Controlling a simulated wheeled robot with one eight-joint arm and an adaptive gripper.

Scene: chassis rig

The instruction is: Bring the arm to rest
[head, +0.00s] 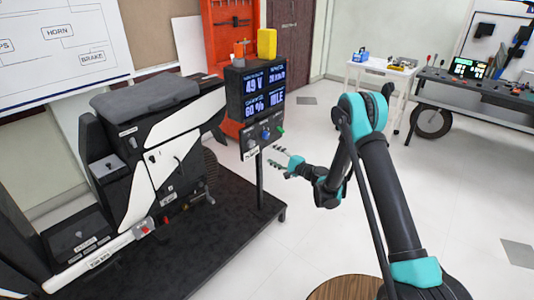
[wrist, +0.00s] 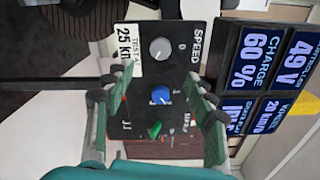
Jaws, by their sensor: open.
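My gripper (head: 277,160) is open and empty in the head view. It is held in the air in front of the control box (head: 262,138) under the display, with my arm bent and reaching left. In the wrist view my gripper (wrist: 147,95) has its two fingers spread on either side of the box's knobs. The blue knob (wrist: 161,96) and green knob (wrist: 154,129) show between the fingers, and the grey knob (wrist: 159,49) is beyond the tips. I cannot tell the exact gap to the panel; no contact is visible.
The display (head: 265,90) stands on a post on the black platform (head: 215,240), beside the black and white chassis (head: 140,160). A yellow block (head: 267,43) sits on top. A white cart (head: 383,75) and workbench (head: 480,90) are at the back right. Floor between is clear.

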